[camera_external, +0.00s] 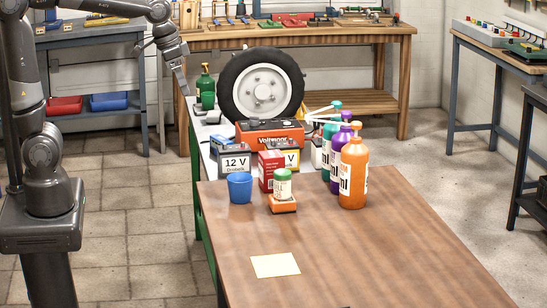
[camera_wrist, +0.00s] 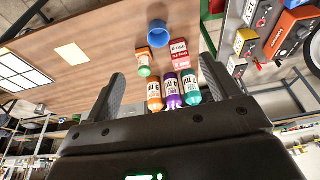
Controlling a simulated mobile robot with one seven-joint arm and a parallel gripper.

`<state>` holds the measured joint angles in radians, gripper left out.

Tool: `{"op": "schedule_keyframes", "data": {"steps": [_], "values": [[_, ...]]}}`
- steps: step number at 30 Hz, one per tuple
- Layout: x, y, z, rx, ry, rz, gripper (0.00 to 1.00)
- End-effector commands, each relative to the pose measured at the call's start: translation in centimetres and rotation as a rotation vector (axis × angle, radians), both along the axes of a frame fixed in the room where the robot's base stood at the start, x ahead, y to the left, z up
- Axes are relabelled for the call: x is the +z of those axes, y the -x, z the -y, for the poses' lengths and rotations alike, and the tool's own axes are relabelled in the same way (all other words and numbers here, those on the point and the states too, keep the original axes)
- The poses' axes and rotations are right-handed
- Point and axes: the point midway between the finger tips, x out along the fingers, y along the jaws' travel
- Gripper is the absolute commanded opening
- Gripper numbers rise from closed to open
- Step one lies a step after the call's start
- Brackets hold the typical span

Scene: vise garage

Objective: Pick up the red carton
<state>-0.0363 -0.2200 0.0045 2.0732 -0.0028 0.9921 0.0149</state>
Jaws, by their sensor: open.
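The red carton (camera_external: 267,170) is a small red box with a white label, standing upright on the brown table (camera_external: 370,250). It is behind the green-capped jar (camera_external: 282,186), which stands on an orange block and partly covers it. In the wrist view the carton (camera_wrist: 180,54) shows beyond the bottles, between my fingers. My gripper (camera_external: 184,92) is up at the left of the table's far end, well away from the carton. In the wrist view my gripper (camera_wrist: 162,68) has its two dark fingers wide apart with nothing held between them.
A blue cup (camera_external: 240,188) stands left of the carton. Orange (camera_external: 353,175), purple and teal bottles stand to its right. Batteries (camera_external: 233,160), an orange Voltmann box (camera_external: 270,133) and a wheel (camera_external: 261,84) are behind.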

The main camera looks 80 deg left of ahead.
Motion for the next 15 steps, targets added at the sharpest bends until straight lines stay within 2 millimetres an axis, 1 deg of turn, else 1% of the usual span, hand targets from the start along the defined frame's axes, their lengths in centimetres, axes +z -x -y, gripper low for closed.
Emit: {"op": "schedule_keyframes", "data": {"steps": [1,5,6,8,9,11,15], "values": [[-0.4,-1.7,-0.3,0.003,0.000,-0.020,0.82],[-1.5,-5.6,-0.8,0.009,0.002,-0.064,0.82],[-1.9,-6.8,-1.0,0.011,0.002,-0.078,0.82],[-2.7,-8.6,-1.3,0.013,0.004,-0.097,0.82],[-3.2,-9.8,-1.5,0.016,0.004,-0.111,0.82],[-4.2,-11.5,-1.8,0.018,0.005,-0.132,0.82],[-6.8,-15.4,-2.6,0.025,0.007,-0.178,0.82]]}}
